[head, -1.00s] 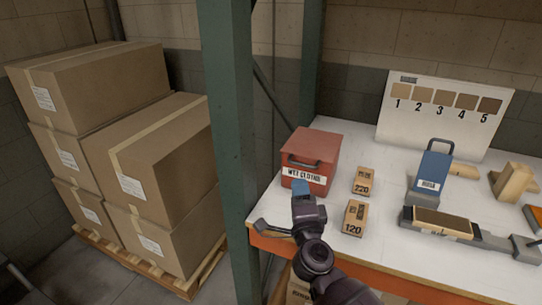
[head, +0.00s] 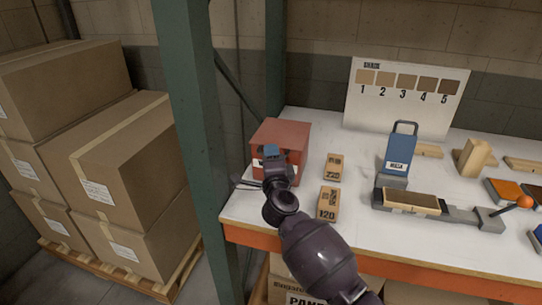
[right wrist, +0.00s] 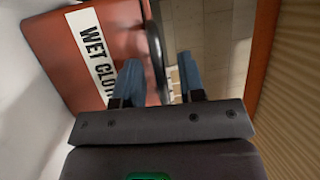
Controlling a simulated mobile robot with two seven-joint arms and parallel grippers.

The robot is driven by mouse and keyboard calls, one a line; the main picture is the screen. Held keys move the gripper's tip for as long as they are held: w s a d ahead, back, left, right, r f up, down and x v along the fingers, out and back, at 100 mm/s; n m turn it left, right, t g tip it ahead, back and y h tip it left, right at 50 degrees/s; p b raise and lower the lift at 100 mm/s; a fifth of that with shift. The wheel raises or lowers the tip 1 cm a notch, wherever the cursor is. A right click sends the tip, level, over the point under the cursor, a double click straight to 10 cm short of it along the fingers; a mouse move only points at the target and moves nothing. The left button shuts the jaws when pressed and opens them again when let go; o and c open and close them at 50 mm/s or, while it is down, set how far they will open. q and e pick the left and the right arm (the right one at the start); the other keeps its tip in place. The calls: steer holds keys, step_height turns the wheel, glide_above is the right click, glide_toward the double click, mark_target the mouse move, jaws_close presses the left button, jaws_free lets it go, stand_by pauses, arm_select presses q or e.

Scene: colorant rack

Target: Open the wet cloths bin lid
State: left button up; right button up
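The wet cloths bin (head: 290,132) is a red box with a closed lid at the left end of the white shelf. Its white label (right wrist: 91,45) and dark bar handle (right wrist: 157,55) show in the right wrist view. My right gripper (head: 272,152) is in front of the bin and hides most of its label and handle in the head view. In the right wrist view the blue fingers of this gripper (right wrist: 160,78) are apart, with the handle between them in the picture. I cannot tell whether they touch it. My left gripper is out of view.
Two small blocks marked 220 (head: 334,167) and 120 (head: 328,204) stand right of the bin. A green rack post (head: 193,130) rises to its left. A blue handled block (head: 400,152) and a sample board (head: 400,115) are farther right. Stacked cartons (head: 110,165) stand left.

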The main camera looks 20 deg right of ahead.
steer(key=shift+w+d+r, duration=0.1)
steer(key=shift+w, duration=0.4)
jaws_close()
